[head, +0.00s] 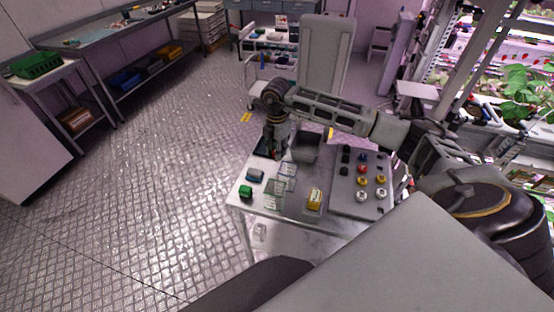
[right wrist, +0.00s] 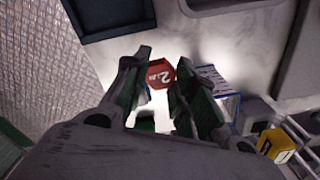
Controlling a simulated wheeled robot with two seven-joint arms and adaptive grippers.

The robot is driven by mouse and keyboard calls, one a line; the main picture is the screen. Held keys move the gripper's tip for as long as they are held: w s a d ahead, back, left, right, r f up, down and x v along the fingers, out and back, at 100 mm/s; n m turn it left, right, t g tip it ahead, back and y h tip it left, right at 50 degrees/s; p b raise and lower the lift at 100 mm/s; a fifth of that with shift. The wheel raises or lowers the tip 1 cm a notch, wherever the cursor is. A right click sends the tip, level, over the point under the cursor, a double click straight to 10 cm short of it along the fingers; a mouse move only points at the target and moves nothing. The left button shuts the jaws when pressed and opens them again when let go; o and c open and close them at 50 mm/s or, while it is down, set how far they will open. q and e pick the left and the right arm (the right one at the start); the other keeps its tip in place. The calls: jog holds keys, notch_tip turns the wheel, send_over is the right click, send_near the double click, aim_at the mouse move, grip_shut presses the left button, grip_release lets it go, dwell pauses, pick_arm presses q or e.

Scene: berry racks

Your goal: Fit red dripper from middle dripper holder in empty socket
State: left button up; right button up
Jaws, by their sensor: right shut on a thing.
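My right gripper (head: 274,152) is over the far left part of the table. It is shut on the red dripper (right wrist: 160,73), whose six-sided red face with white print shows between the fingers in the right wrist view. The grey socket board (head: 337,198) lies on the right of the table and bears rows of black, blue, red, yellow and white pieces. Which socket is empty is too small to tell. Clear holders (head: 283,182) with labels stand at the middle of the table. My left gripper is not in view.
A blue-grey piece (head: 255,175) and a green piece (head: 245,191) lie at the table's left. A yellow piece (head: 314,197) stands in a clear holder near the front. A grey bin (head: 307,148) stands at the back, between the gripper and the board.

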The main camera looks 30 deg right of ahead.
jog(key=shift+f, duration=0.2)
notch_tip(320, 180, down, 4)
jog(key=shift+f+p, duration=0.1)
jog(key=shift+p, duration=0.3)
jog(key=shift+f, duration=0.3)
jog(key=shift+f, duration=0.1)
jog(key=o, duration=0.5)
jog(key=shift+r, duration=0.3)
notch_tip(320, 180, up, 12)
jog(key=shift+f+b, duration=0.15)
jog(key=shift+b, duration=0.85)
